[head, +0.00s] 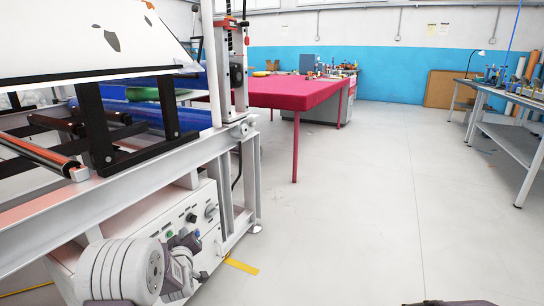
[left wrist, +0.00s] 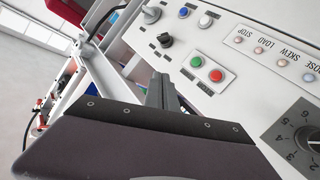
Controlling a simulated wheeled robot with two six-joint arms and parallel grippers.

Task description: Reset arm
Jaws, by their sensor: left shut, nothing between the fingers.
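My left arm comes in at the bottom left of the head view, and its gripper (head: 200,276) is in front of the white control panel (head: 205,195) of the machine. In the left wrist view the left gripper's dark fingers (left wrist: 162,92) are shut together with nothing between them. They lie close to a green button (left wrist: 196,61) and a red button (left wrist: 216,75) on the panel. I cannot tell whether they touch the panel. My right gripper does not show clearly; only a dark part of me shows at the bottom edge of the head view.
The machine's grey frame (head: 130,196) fills the left side, with rollers and a white sheet above. A table with a red cover (head: 290,92) stands behind it. A grey workbench (head: 515,140) is at the right. The floor (head: 370,200) between is clear.

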